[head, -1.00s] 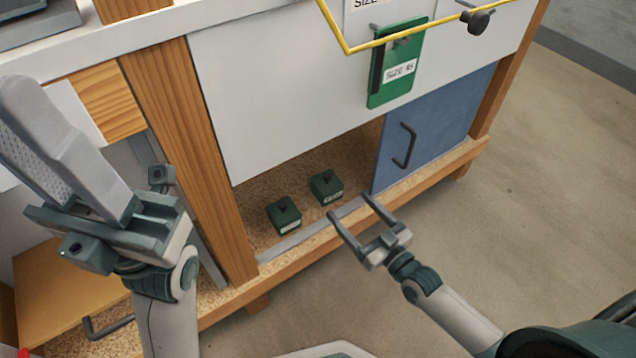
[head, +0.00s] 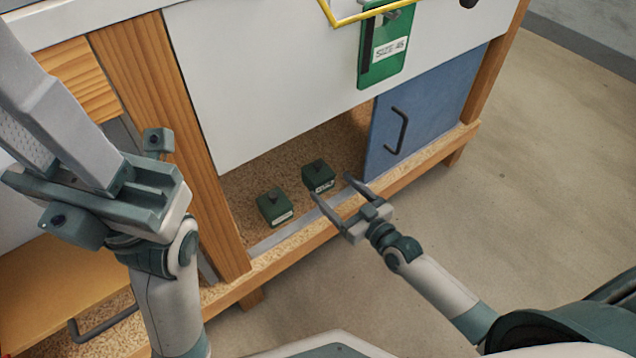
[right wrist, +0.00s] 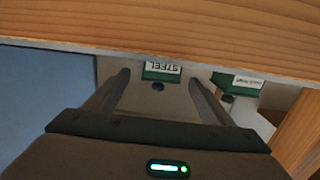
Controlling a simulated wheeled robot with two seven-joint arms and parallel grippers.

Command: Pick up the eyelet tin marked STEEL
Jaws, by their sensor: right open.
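The STEEL eyelet tin (head: 318,178) is a small dark green box with a black knob and a white label. It sits in the open cabinet bay, the tin nearer the blue door. Its label reads STEEL upside down in the right wrist view (right wrist: 161,70). My right gripper (head: 332,187) is open and empty at the bay's front edge, its fingers pointing at this tin. In the wrist view the tin appears between the fingertips, but beyond them. My left gripper (head: 95,190) is at the left, away from the tins; its jaw opening is unclear.
A similar green tin (head: 274,207) stands just left; its label is unreadable. The blue door (head: 425,108) closes off the bay's right side. A wooden post (head: 172,140) bounds the left, a white panel (head: 270,75) hangs above, and a front ledge (head: 300,235) runs below.

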